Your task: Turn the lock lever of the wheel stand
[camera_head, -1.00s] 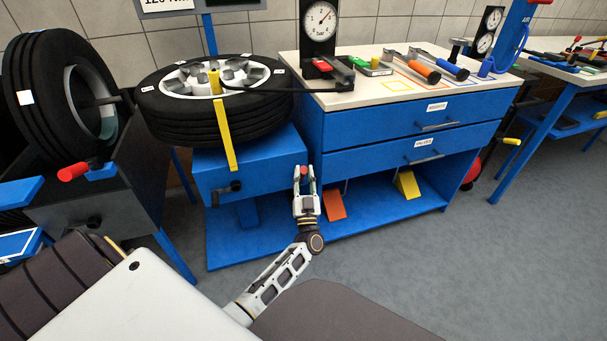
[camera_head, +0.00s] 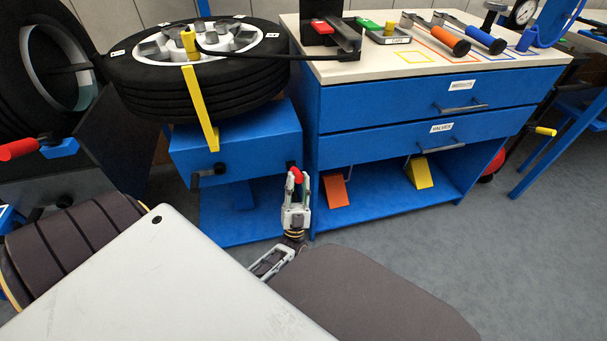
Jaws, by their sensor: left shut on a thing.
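The wheel stand is a blue box (camera_head: 235,150) with a black tire (camera_head: 200,95) lying flat on top. A lever with a red end (camera_head: 297,174) shows at the right side of the box, among my gripper's fingers. My left gripper (camera_head: 296,182) is shut on this red-ended lever, and its fingers hide most of it. The gripper stands beside the box's right front corner, and its arm reaches in from below.
A blue cabinet (camera_head: 390,108) with drawers stands close to the right of the gripper. An orange wedge (camera_head: 336,190) and a yellow wedge (camera_head: 418,172) are on its low shelf. A black crank knob (camera_head: 208,176) sticks out from the stand's front. Grey floor is open at right.

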